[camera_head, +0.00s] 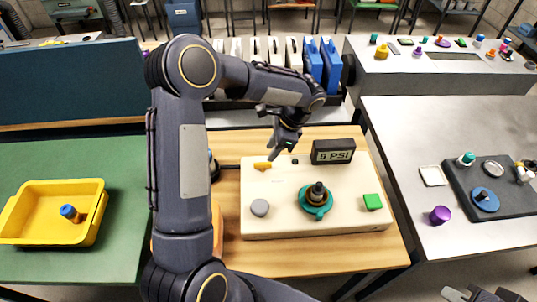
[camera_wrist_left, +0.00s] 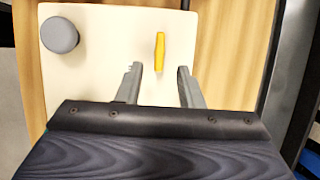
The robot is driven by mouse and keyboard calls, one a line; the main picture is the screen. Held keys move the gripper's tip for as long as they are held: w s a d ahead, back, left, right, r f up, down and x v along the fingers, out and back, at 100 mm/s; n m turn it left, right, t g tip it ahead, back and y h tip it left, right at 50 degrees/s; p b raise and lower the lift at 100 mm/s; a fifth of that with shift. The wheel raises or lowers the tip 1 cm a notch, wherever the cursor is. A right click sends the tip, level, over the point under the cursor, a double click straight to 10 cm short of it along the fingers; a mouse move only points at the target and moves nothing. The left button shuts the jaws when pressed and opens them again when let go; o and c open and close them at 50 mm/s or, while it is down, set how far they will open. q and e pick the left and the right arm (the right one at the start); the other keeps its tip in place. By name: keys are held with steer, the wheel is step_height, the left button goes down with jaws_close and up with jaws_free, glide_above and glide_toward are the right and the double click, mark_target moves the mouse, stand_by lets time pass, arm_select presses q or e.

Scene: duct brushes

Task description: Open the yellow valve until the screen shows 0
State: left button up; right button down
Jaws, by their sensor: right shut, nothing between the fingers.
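The yellow valve (camera_head: 262,166) is a small handle on the cream board (camera_head: 290,228). The black screen (camera_head: 333,152) at the board's back right shows a PSI reading; its small digit looks like 9. My left gripper (camera_head: 280,151) is over the back of the board, close to the valve. In the left wrist view, its two fingers (camera_wrist_left: 160,88) are apart and empty, and the yellow valve (camera_wrist_left: 160,52) stands upright in the picture just beyond the tips, between their lines. My right gripper (camera_head: 483,295) is shut at the bottom right edge, partly cut off.
The board also carries a grey knob (camera_head: 260,208), a teal-based fitting (camera_head: 317,200) and a green block (camera_head: 373,202). A yellow tray (camera_head: 55,240) is on the green table at left. The grey table (camera_head: 435,125) at right holds several small parts. My left arm hides the board's left surroundings.

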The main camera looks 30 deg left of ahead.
mark_target(263, 163)
arm_select(q)
steer(key=x, duration=0.6)
steer(key=shift+p, duration=0.4)
steer(key=shift+c, duration=0.4)
jaws_close()
